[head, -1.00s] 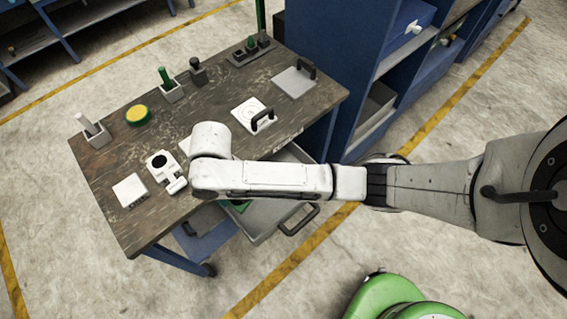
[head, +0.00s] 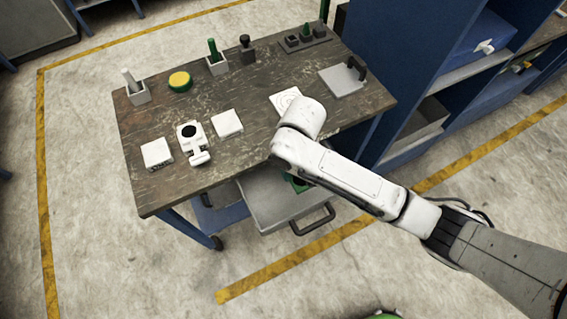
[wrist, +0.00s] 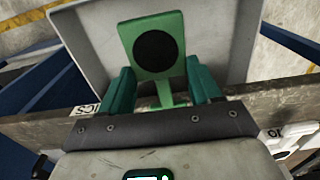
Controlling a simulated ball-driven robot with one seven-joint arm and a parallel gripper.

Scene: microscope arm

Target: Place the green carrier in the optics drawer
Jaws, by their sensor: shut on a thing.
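The green carrier (wrist: 152,25), a green plate with a black round disc and a narrow green stem, fills the middle of the wrist view. My gripper (wrist: 160,68) is shut on it, with a teal finger on each side of its stem. The open grey optics drawer (wrist: 235,35) lies behind and around the carrier. In the head view the drawer (head: 262,215) is pulled out under the table's front edge. A bit of the green carrier (head: 297,184) shows over it, below my arm, which hides my gripper. I cannot tell whether the carrier touches the drawer floor.
The worktable (head: 240,160) stands behind the drawer. It bears white blocks, a yellow disc (head: 180,81), small holders and a grey plate with a black handle (head: 343,79). A blue shelf unit (head: 440,70) stands at right. The floor before the drawer is clear.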

